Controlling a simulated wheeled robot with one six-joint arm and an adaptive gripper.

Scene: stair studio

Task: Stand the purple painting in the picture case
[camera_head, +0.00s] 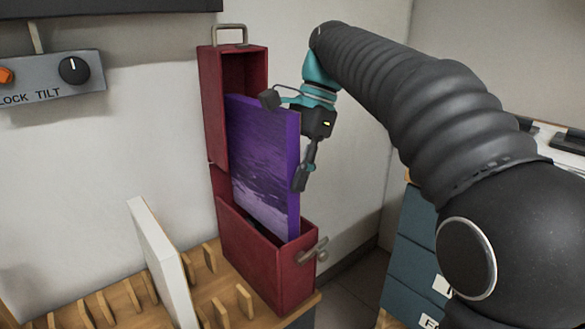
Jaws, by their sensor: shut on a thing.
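The purple painting (265,160) is upright, with its lower end inside the open red picture case (262,256). The case's front wall hides the bottom edge, so I cannot tell whether it touches the floor of the case. The case's tall lid (211,110) stands open behind the painting, with a handle on top. My gripper (285,140) is at the painting's upper right side and is shut on it. One finger shows against the near edge, and part of the grip is hidden behind the painting.
A wooden rack (215,295) with several pegs stands at the front left, holding a white panel (160,260). A control box with a knob (74,70) is on the wall at left. Blue drawers (410,250) stand at right. A latch (313,252) sticks out from the case.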

